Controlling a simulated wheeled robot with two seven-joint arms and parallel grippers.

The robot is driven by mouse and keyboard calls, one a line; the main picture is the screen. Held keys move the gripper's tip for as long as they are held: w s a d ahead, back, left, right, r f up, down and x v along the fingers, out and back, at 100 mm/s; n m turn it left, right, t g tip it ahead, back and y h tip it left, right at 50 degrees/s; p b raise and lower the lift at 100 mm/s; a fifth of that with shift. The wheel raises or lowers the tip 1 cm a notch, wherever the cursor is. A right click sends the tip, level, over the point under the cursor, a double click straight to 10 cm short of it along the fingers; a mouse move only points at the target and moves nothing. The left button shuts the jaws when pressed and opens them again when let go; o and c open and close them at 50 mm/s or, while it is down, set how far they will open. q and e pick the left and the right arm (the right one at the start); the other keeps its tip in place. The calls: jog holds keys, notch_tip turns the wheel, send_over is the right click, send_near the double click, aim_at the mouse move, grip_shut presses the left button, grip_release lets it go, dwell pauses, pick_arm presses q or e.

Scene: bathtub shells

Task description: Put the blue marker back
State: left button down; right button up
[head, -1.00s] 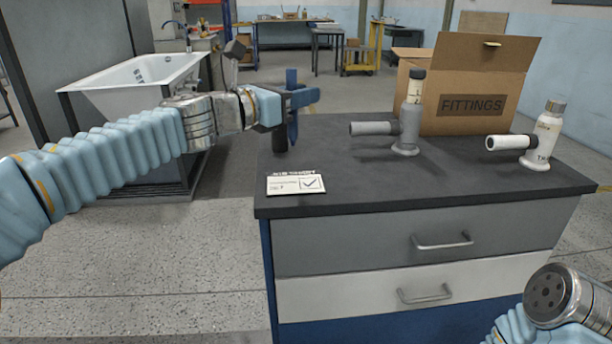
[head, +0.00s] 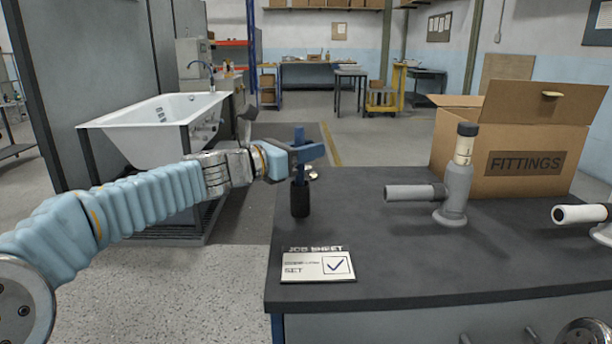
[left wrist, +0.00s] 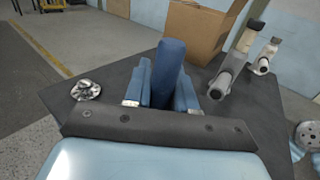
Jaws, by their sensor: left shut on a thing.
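The blue marker (head: 299,137) stands upright in my left gripper (head: 308,153), which is shut on it. In the left wrist view the marker (left wrist: 169,68) shows between the two blue fingers (left wrist: 172,92). A black cup-like holder (head: 300,200) stands at the left edge of the dark tabletop (head: 390,260). The marker's lower end lines up with the holder's mouth; I cannot tell whether the tip is inside it or just above. The holder is hidden in the left wrist view. My right gripper is not in view.
A job sheet card (head: 318,266) lies near the front left of the top. A grey pipe fitting (head: 455,190), a white one (head: 580,214) and an open FITTINGS box (head: 520,140) stand to the right. A small silver object (left wrist: 86,90) lies near the gripper.

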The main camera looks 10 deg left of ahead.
pick_arm(q)
jog(key=shift+f+b, duration=0.4)
jog(key=shift+f, duration=1.3)
jog(key=shift+f, duration=0.2)
jog(key=c, duration=0.9)
grip_release()
jog(key=shift+c, duration=0.2)
jog(key=shift+r, duration=0.1)
jog(key=shift+r, duration=0.25)
jog(key=b+v, duration=0.2)
jog(key=v, duration=1)
jog(key=shift+f, duration=0.15)
